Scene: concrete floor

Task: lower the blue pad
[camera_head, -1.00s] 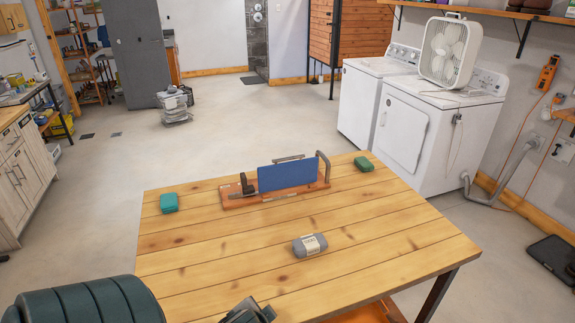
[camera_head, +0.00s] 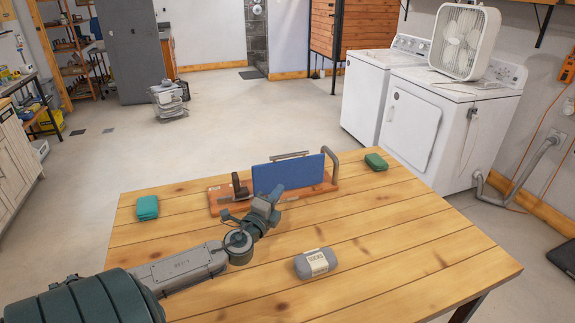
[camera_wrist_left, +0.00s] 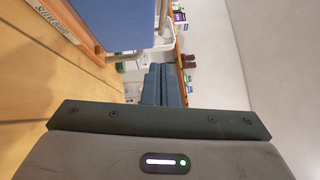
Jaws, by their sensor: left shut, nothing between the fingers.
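The blue pad (camera_head: 290,176) stands upright on an orange-brown wooden base (camera_head: 217,208) at the table's far side. A grey bar shows behind its top, a bent grey handle (camera_head: 332,163) at its right, and a dark bracket (camera_head: 240,188) at its left. My left gripper (camera_head: 270,200) is shut and empty, in front of the pad's lower left; I cannot tell whether it touches. The left wrist view shows the shut fingers (camera_wrist_left: 164,86), with the pad (camera_wrist_left: 122,22) and base edge (camera_wrist_left: 68,22) at upper left. My right gripper is not in view.
The wooden table (camera_head: 400,270) carries a grey labelled bundle (camera_head: 316,263) in front, a teal block (camera_head: 147,207) at left and a green block (camera_head: 376,161) at right. The table's right half is mostly clear. White machines (camera_head: 425,125) stand behind it.

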